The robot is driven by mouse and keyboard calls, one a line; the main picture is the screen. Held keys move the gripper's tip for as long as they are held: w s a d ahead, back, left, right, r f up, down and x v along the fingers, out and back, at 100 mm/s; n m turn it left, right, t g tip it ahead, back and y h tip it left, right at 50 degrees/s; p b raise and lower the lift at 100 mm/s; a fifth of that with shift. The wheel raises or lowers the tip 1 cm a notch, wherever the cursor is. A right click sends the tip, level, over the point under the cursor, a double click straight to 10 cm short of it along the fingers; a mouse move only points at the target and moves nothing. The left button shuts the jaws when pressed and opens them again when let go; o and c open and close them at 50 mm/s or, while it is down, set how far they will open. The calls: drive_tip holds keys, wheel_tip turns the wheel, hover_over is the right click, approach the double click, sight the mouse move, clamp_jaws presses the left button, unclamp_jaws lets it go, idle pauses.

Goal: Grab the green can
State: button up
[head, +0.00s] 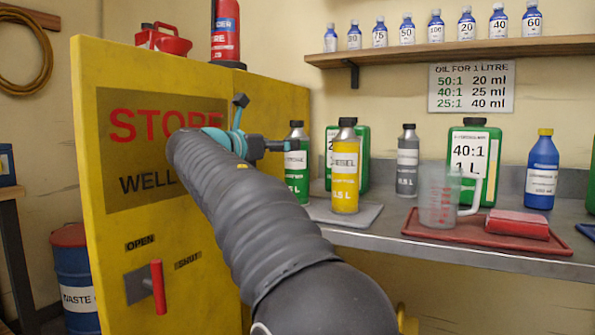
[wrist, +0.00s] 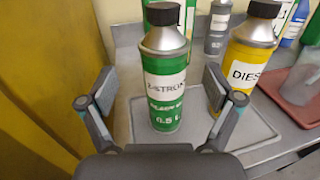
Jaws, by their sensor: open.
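The green can (wrist: 166,85) is a green and silver cylinder with a black cap and a white label reading "2-STROKE" or similar. It stands upright on a grey mat (wrist: 252,135). My gripper (wrist: 160,95) is open, with one finger on each side of the can and gaps between. In the head view my gripper (head: 275,146) is close by the can, partly hidden. A yellow can (wrist: 250,60) labelled "DIESEL" stands just right of the right finger.
The yellow cabinet (head: 100,235) stands left. A grey can (head: 407,165), green jugs (head: 474,150), a clear measuring jug (head: 437,195) and a red tray (head: 440,235) are on the bench (head: 400,245). A blue bottle (head: 541,172) stands right. The yellow can (head: 345,175) limits room beside the green can.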

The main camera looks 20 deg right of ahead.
drive_tip(key=x, duration=0.6)
drive_tip(key=shift+s+d+f+b, duration=0.15)
drive_tip(key=shift+d+b, duration=0.05)
drive_tip(key=shift+b, duration=0.1)
drive_tip(key=c, duration=1.6)
drive_tip(key=shift+c, duration=0.2)
